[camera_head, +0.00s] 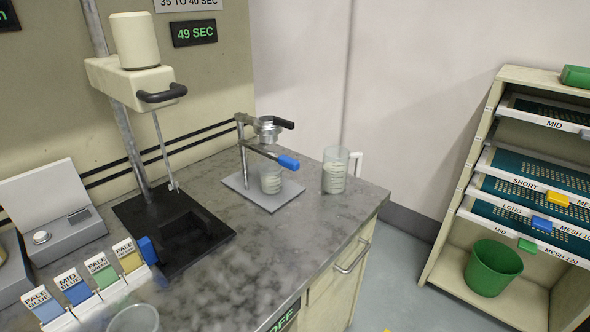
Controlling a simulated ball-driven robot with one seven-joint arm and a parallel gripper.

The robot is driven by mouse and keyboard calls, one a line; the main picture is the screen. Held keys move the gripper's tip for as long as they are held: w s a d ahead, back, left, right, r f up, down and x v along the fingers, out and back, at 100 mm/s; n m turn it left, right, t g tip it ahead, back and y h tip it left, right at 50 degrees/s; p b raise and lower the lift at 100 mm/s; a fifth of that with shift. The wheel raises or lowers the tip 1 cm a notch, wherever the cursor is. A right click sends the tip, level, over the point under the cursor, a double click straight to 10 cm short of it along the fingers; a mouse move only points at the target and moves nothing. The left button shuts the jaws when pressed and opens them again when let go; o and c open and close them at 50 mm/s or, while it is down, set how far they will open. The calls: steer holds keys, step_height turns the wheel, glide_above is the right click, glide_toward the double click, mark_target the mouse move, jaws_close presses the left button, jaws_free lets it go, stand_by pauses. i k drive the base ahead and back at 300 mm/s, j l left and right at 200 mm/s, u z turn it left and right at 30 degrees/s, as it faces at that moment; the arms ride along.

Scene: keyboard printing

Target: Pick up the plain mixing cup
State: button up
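A clear cup (134,319) with no marks that I can see stands at the near edge of the counter. The bottom of the picture cuts it off, so only its rim and upper wall show. A clear cup with marked lines (335,172) and a white handle stands near the counter's far right corner. Another clear cup with marked lines (270,181) stands on the grey plate of a small stand, under a metal funnel cup. Which one is the plain mixing cup is not certain; the near one looks plainest. My gripper is not in view.
A mixer (138,72) with a black base stands at the back left. The counter's (260,262) front middle is clear. A screen rack (527,136) with a green bin (493,268) stands right, across the floor.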

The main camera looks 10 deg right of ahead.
mark_target(270, 172)
steer(key=i+l+z, duration=0.55)
steer(key=i+z, duration=0.2)
steer(key=i+l+z, duration=0.1)
steer(key=i+z, duration=0.25)
steer(key=i, duration=0.15)
steer(key=i+l+u, duration=0.15)
steer(key=i, duration=0.3)
steer(key=i+u, duration=0.1)
steer(key=i, duration=0.35)
